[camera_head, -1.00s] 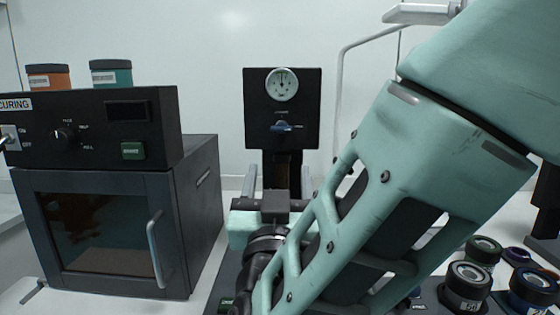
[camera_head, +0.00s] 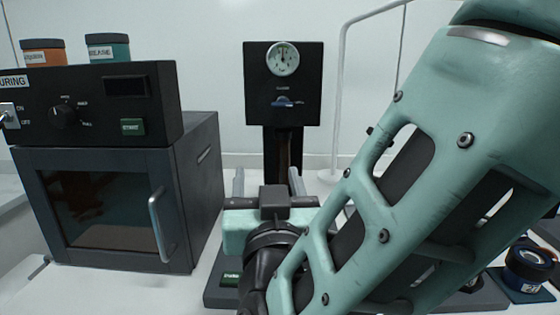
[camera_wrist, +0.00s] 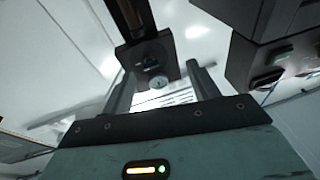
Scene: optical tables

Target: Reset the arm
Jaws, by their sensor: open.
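My gripper (camera_head: 266,184) is in the middle of the head view, pointing away toward the wall, in front of the black gauge panel. Its two grey fingers stand apart with nothing between them. The wrist view also shows my gripper (camera_wrist: 161,90), with both fingers spread and empty. My teal arm crosses the right half of the head view and hides much of the table there.
A curing oven (camera_head: 105,210) with a closed door stands at left, with an orange jar (camera_head: 44,52) and a teal jar (camera_head: 108,48) on top. The gauge panel (camera_head: 283,115) is at centre back. A dark blue jar (camera_head: 530,266) is at lower right.

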